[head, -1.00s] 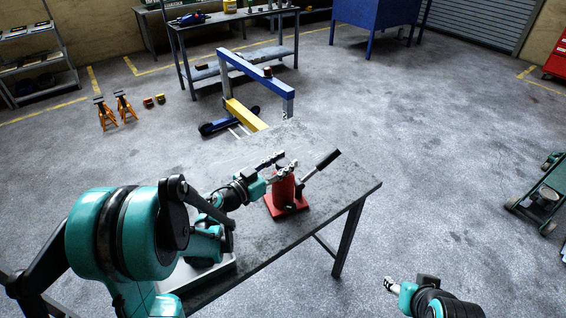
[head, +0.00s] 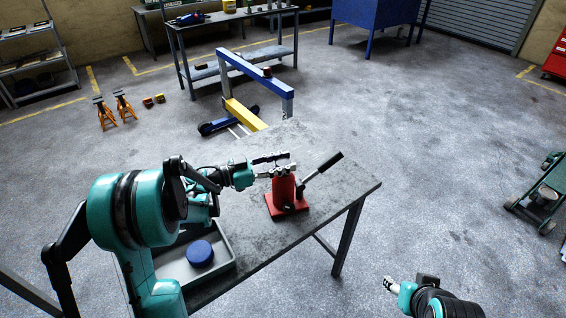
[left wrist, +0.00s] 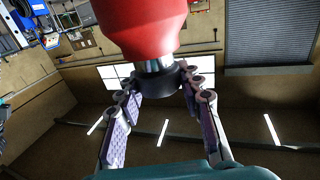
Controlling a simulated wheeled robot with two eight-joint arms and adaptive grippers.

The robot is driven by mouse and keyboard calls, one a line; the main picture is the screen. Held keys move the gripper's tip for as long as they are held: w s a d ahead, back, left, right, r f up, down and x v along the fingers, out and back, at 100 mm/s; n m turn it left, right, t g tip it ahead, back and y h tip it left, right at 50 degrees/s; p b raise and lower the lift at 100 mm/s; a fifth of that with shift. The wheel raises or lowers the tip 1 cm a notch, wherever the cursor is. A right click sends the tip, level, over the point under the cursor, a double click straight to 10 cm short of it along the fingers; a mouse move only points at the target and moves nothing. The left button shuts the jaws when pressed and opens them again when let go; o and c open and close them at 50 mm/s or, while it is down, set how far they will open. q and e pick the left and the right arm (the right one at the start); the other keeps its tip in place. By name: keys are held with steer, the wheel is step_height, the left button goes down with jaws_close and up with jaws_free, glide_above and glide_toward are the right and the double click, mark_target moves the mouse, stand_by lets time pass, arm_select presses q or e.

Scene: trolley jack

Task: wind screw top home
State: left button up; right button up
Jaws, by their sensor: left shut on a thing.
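A red bottle jack (head: 285,194) stands upright on the grey bench, with its black handle lever (head: 323,170) slanting up to the right. My left gripper (head: 276,164) reaches its top from the left. In the left wrist view the red jack body (left wrist: 145,25) fills the upper middle, with a dark round screw top (left wrist: 157,80) at its end. My left gripper (left wrist: 160,85) is shut on this screw top, one finger on each side. My right gripper (head: 390,284) is at the lower right, away from the bench; its finger gap is too small to judge.
A grey tray (head: 228,270) with a blue round thing (head: 200,253) lies on the bench (head: 335,205) near my left arm. A blue and yellow floor crane (head: 250,75) stands behind the bench.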

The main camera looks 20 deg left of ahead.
arm_select(q)
steer(key=shift+r, duration=0.1)
stand_by(0.7)
steer(key=o, duration=1.2)
steer(key=v, duration=1.2)
